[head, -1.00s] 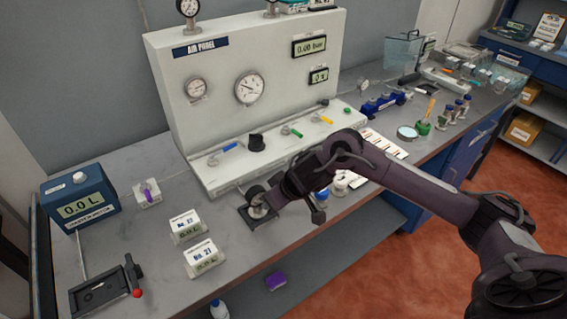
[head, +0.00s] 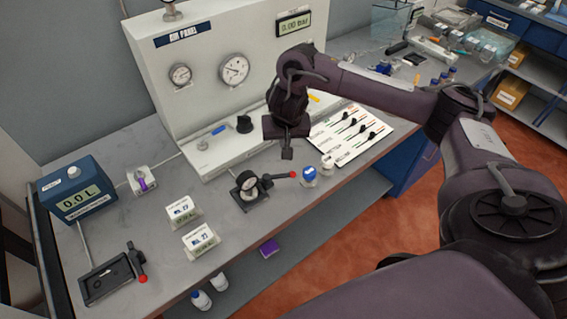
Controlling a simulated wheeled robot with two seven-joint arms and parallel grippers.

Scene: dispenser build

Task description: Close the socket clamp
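A black-based fixture (head: 249,196) stands on the bench in front of the air panel. It carries a round dial and a lever with a red tip (head: 292,174), which lies low and points right. I cannot tell from labels which is the socket clamp. My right gripper (head: 287,153) hangs above and to the right of the dial fixture, apart from it, pointing down. Its finger opening is not clear. My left gripper is out of view.
A blue display box (head: 77,190) reads 0.0 L. Two small label blocks (head: 201,241) stand left of the dial fixture. The air panel (head: 215,70) rises behind.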

